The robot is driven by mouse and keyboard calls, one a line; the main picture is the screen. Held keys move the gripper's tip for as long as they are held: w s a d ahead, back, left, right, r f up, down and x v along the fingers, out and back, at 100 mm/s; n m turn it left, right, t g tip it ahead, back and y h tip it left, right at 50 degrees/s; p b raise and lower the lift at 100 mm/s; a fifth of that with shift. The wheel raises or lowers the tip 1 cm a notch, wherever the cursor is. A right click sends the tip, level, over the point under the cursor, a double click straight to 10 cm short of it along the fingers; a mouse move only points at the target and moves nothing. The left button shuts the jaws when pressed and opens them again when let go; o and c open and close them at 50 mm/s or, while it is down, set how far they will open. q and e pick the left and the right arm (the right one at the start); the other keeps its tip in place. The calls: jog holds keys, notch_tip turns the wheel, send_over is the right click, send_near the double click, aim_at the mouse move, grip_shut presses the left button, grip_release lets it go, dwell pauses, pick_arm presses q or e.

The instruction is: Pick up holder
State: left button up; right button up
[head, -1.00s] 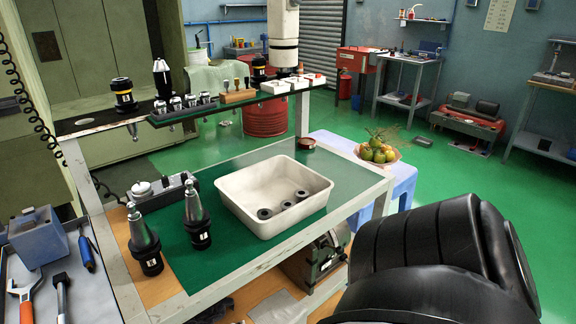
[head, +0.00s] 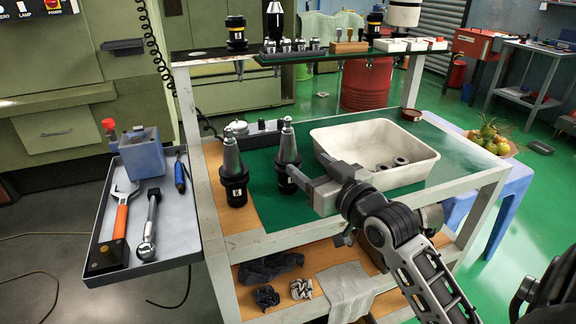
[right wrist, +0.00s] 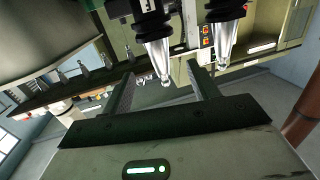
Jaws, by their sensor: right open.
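Two tool holders with grey tapered tops and black bases stand upright on the cart top. The left holder (head: 233,172) is near the cart's left edge. The right holder (head: 287,158) stands on the green mat (head: 262,200). My right gripper (head: 307,166) is open and empty, just right of the right holder, with its fingers pointing at it. In the right wrist view, one holder (right wrist: 155,45) appears between the open fingers (right wrist: 162,85), and the other holder (right wrist: 226,35) is right of them. Contact cannot be seen. My left gripper is not in view.
A white bin (head: 405,180) with several dark rings stands right behind my right gripper. A raised shelf (head: 330,54) with small parts spans the back. A grey side tray (head: 175,235) holds tools. A control box (head: 262,135) is behind the holders.

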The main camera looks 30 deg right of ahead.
aim_at(292, 150)
jog(key=w, duration=0.6)
jog(key=w+p, duration=0.1)
jog(key=w, duration=0.2)
jog(key=shift+w+d+f, duration=0.35)
jog(key=shift+w, duration=0.05)
grip_shut()
jog(key=shift+r, duration=0.25)
